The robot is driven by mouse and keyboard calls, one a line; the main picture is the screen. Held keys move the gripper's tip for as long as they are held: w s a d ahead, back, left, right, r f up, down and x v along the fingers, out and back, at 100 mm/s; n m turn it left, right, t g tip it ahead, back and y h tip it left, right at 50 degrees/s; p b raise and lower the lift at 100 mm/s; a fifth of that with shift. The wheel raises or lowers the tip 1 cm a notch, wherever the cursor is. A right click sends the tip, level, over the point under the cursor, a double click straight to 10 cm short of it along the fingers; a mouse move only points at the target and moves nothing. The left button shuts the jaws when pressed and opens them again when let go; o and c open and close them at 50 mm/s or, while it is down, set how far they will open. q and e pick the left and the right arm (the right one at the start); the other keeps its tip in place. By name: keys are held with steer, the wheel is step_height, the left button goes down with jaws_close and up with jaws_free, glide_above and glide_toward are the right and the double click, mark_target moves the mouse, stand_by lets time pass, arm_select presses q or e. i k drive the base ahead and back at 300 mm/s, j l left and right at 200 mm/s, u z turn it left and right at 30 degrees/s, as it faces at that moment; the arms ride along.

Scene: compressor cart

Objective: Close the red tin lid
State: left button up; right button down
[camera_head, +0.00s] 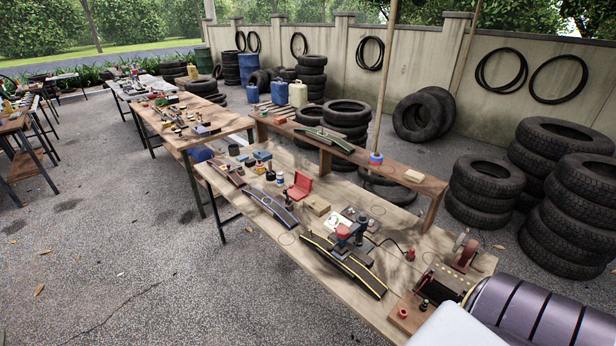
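The red tin (299,187) stands on the wooden workbench (262,240), near the middle of its length. Its lid appears raised, standing up at the back of the tin; the inside is too small to make out. Neither of my grippers shows in the head view, so nothing of mine is seen at the tin.
A blue-edged dark strip (271,207) lies left of the tin and a small wooden block (317,204) right of it. A raised wooden shelf (350,155) runs behind. A yellow-edged ramp (343,263) and a red-and-dark device (348,232) stand nearer.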

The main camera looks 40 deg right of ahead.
mark_target(303, 181)
steer(key=i+j, duration=0.1)
steer(key=i, duration=0.25)
steer(key=i+j+z, duration=0.1)
steer(key=i, duration=0.25)
steer(key=i+l+z, duration=0.15)
steer(key=i, duration=0.4)
